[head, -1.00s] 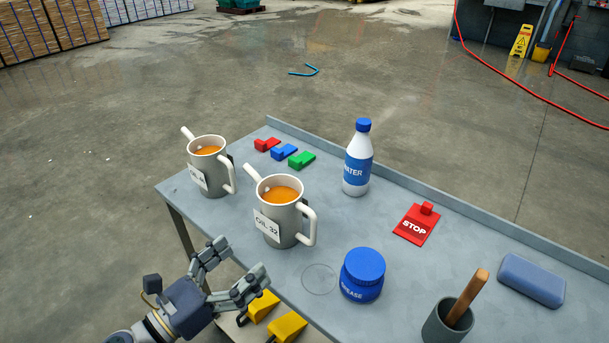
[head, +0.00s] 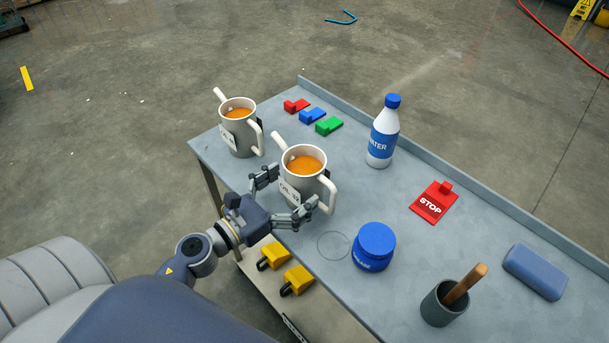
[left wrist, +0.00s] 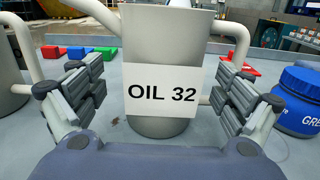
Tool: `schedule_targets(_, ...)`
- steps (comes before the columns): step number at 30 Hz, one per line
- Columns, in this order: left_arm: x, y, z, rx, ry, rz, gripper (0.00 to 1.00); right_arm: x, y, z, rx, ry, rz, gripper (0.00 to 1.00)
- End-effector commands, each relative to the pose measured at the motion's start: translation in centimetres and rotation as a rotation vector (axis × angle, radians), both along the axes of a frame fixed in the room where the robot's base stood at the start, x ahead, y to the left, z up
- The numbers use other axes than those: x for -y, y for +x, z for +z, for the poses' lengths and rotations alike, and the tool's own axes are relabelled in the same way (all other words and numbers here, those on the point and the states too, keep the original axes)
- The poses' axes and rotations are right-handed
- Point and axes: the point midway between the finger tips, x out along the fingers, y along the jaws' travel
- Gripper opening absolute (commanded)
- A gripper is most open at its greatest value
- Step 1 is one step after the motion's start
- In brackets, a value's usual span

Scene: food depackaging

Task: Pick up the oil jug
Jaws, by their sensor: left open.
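Two grey jugs with white spouts and handles stand upright on the table, both holding orange liquid. The nearer one, the oil jug (head: 303,177), is labelled OIL 32. It also fills the middle of the left wrist view (left wrist: 165,40), label facing the camera. My left gripper (head: 287,197) is open at the table's front edge, its fingers on either side of this jug. In the left wrist view the fingers (left wrist: 160,105) show gaps to the jug's body; the right finger is close to the handle. The second jug (head: 242,135) stands behind to the left. My right gripper is not in view.
The table (head: 410,270) also bears a blue grease jar (head: 374,247) right of the oil jug, a water bottle (head: 382,135), a red STOP tag (head: 432,205), a grey cup (head: 440,307) and a blue block (head: 535,271). Small coloured blocks (head: 312,116) lie behind the jugs.

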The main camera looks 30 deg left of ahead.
Motion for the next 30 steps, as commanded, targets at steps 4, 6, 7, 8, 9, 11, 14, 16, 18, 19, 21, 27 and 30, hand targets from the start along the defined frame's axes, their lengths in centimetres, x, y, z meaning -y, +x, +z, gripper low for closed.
schedule_targets(4, 0.9, 2.0, 0.4, 0.003, 0.000, 0.002, 0.93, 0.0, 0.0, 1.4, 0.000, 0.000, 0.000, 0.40)
schedule_targets(6, 1.1, 2.5, 0.3, 0.002, -0.001, 0.002, 0.93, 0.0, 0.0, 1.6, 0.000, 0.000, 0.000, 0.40)
schedule_targets(7, 1.2, 2.7, 0.3, 0.002, -0.001, 0.001, 0.93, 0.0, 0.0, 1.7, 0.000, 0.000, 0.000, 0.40)
schedule_targets(8, 1.3, 2.8, 0.2, 0.001, 0.000, 0.001, 0.93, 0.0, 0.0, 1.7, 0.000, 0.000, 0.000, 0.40)
schedule_targets(9, 1.3, 2.9, 0.1, 0.000, 0.000, 0.001, 0.93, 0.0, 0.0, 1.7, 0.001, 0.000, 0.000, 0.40)
schedule_targets(11, 1.3, 3.0, 0.1, 0.000, 0.000, 0.001, 0.93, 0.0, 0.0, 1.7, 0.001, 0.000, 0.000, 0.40)
schedule_targets(14, 1.3, 3.0, 0.0, 0.000, 0.000, 0.001, 0.93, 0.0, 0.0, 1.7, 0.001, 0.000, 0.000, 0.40)
schedule_targets(16, 1.3, 3.0, 0.0, 0.000, 0.000, 0.001, 0.93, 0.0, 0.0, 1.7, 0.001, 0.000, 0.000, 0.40)
schedule_targets(18, 1.3, 3.0, 0.0, 0.000, 0.000, 0.001, 0.77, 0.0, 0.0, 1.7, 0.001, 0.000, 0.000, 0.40)
schedule_targets(19, 1.3, 3.0, 0.0, 0.000, 0.000, 0.001, 0.70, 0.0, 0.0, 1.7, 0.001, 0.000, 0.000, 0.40)
schedule_targets(21, 1.3, 3.0, 0.0, 0.000, 0.000, 0.001, 0.55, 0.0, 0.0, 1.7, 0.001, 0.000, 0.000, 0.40)
schedule_targets(27, 1.3, 3.0, 0.2, 0.003, -0.001, 0.001, 0.31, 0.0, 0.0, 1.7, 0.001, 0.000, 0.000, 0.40)
schedule_targets(30, 1.3, 3.0, 0.2, 0.003, -0.001, 0.001, 0.31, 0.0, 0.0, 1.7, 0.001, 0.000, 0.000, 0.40)
